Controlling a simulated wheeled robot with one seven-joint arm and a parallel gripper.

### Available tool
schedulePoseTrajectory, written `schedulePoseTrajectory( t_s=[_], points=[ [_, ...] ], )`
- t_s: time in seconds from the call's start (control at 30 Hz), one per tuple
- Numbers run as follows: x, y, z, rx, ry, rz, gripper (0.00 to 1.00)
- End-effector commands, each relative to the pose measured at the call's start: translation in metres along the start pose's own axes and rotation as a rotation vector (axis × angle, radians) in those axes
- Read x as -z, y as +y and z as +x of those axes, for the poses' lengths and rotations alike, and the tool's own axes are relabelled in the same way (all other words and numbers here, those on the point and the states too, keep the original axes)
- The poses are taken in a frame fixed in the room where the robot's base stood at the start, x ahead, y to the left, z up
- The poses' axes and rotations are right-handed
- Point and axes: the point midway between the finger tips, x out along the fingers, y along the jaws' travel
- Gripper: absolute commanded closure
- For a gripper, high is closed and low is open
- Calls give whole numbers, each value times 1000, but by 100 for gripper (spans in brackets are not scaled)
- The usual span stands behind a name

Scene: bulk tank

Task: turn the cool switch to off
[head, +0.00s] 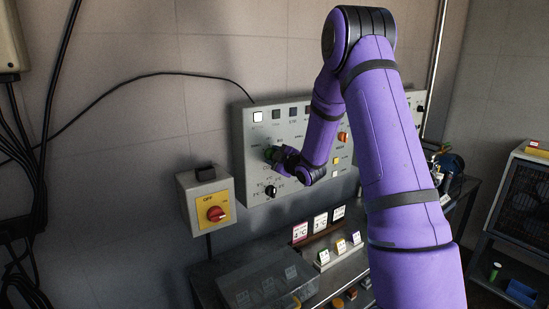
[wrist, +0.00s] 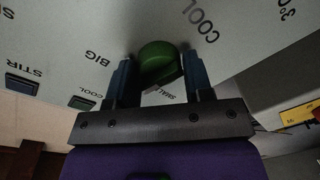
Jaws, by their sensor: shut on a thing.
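The cool switch is a green knob (wrist: 157,60) on a pale control panel (head: 256,180). In the wrist view the words COOL, BIG and SMALL are printed around it. In the head view a little of the green knob (head: 270,153) shows at the panel's left part, mostly hidden by my gripper (head: 277,156). My gripper (wrist: 160,70) is shut on the knob, with one dark finger on each side of it. The knob's pointer and an OFF mark cannot be made out.
A grey box with a red rotary switch (head: 216,213) on a yellow plate hangs left of the panel. A black knob (head: 271,192) sits below my gripper. Small signs (head: 320,222) and a grey transparent-lidded box (head: 262,282) stand on the bench below. A fan unit (head: 518,200) is at right.

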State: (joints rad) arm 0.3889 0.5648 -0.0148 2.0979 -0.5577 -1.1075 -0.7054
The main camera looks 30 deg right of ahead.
Motion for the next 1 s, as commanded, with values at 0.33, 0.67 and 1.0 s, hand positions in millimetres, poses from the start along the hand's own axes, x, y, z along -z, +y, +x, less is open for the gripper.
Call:
schedulePoseTrajectory(
  t_s=[0.33, 0.67, 1.0],
  points=[
    [0, 4, 0, -5, -10, -140, 77],
    [1, 4, 0, -5, -10, -164, 77],
    [1, 4, 0, -4, -10, -163, 30]
  ],
)
